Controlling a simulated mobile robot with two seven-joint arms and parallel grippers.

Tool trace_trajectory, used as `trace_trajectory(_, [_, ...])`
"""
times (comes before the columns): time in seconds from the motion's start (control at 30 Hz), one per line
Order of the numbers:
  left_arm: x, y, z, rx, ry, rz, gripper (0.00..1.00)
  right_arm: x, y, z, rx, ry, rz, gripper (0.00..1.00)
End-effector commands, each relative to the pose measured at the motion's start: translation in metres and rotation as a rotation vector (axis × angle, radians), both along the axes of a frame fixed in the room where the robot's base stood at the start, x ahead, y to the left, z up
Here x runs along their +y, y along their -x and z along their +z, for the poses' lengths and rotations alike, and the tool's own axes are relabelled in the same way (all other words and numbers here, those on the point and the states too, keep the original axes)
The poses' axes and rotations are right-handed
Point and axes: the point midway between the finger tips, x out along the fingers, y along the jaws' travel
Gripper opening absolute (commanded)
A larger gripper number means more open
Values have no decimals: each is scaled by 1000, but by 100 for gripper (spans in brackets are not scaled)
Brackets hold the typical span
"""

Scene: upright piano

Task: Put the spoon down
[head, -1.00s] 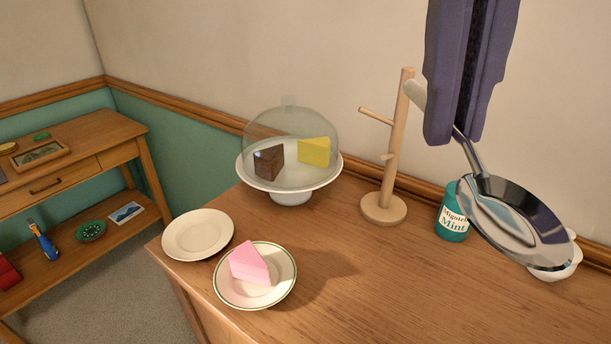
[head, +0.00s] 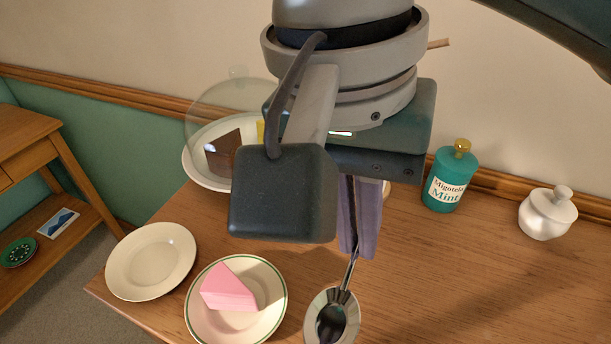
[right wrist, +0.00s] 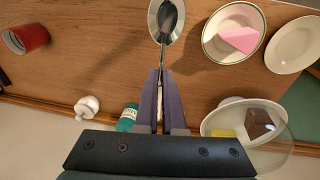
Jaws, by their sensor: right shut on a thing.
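My right gripper (head: 360,225) is shut on the handle of the shiny metal spoon (head: 345,292), fingers pointing down. The spoon also shows at the top of the right wrist view (right wrist: 178,32), pointing away from the fingers (right wrist: 161,72). Whether it touches the wooden top (head: 450,290) I cannot tell. My left gripper is not in view.
An empty plate (head: 150,260) lies left of the cake plate. A domed cake stand (head: 195,172) is partly hidden by my arm. A red cup (right wrist: 28,38) shows in the wrist view. The right front top is clear.

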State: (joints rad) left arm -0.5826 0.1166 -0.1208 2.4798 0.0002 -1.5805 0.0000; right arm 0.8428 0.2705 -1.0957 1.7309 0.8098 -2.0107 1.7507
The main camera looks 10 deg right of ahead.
Motion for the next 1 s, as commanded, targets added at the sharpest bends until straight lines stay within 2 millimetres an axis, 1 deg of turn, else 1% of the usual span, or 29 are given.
trace_trajectory(0.03, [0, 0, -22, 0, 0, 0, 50, 1, 2, -28, 6, -3, 0, 0])
trace_trajectory(0.1, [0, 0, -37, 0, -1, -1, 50, 1, 2, -50, 6, -2, 0, 0])
trace_trajectory(0.17, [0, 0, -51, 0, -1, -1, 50, 1, 1, -68, 6, -3, 0, 0])
trace_trajectory(0.3, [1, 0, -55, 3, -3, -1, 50, -1, 1, -98, 4, 3, 2, 0])
trace_trajectory(0.4, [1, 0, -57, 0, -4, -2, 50, -1, 0, -115, 3, 2, 3, 0])
trace_trajectory(0.57, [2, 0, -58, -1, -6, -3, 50, 0, 0, -129, 1, 0, 4, 0])
trace_trajectory(0.8, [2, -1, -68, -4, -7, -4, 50, 0, 0, -165, 0, 1, 5, 0])
trace_trajectory(0.9, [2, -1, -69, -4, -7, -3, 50, 0, 0, -171, -1, 0, 5, 0])
trace_trajectory(1.0, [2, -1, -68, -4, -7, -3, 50, 0, 0, -171, -1, -1, 5, 0])
